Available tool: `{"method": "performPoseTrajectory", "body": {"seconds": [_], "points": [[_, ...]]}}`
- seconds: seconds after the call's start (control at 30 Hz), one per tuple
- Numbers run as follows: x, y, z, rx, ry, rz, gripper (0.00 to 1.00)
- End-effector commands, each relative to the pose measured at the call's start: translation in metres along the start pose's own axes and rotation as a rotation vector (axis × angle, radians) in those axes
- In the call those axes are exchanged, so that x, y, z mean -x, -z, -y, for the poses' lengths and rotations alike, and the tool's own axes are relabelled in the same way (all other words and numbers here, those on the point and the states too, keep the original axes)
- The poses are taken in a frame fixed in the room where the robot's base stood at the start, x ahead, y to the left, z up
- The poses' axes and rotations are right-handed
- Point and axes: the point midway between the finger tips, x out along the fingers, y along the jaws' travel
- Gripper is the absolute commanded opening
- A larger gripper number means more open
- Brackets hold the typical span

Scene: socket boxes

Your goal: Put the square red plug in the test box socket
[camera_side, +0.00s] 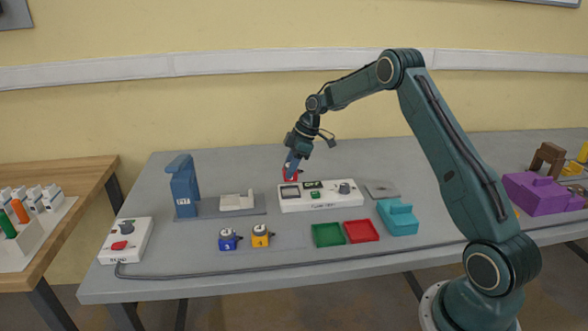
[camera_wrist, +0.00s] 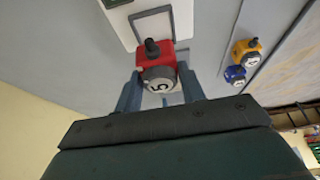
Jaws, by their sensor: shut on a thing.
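The square red plug (camera_wrist: 156,57) is between my gripper's fingers (camera_wrist: 160,90) in the wrist view. It has a black knob on one side and a white round face with a dark numeral. In the side view, my gripper (camera_side: 291,166) is shut on the red plug (camera_side: 287,175), just behind the left end of the white test box (camera_side: 320,203). The test box has a dark-framed square (camera_side: 291,192) at its left end, and this square frame also shows in the wrist view (camera_wrist: 153,22), close beside the plug. I cannot tell whether the plug touches the table.
A blue plug (camera_side: 228,240) and a yellow plug (camera_side: 261,236) stand in front. A green tray (camera_side: 328,235), a red tray (camera_side: 361,231) and a teal block (camera_side: 398,217) lie to the right. A blue stand (camera_side: 184,187) is left. A cable (camera_side: 250,270) runs along the front edge.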

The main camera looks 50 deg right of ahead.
Motion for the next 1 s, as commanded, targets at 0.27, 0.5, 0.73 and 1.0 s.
{"method": "performPoseTrajectory", "body": {"seconds": [0.27,0.5,0.73,1.0], "points": [[-0.016,-0.006,0.001,0.000,0.001,0.000,0.13],[-0.032,-0.013,0.001,0.000,0.000,0.001,0.13],[-0.042,-0.017,0.000,0.001,0.000,0.000,0.13],[-0.047,-0.019,0.000,0.001,0.000,-0.001,0.13]]}}
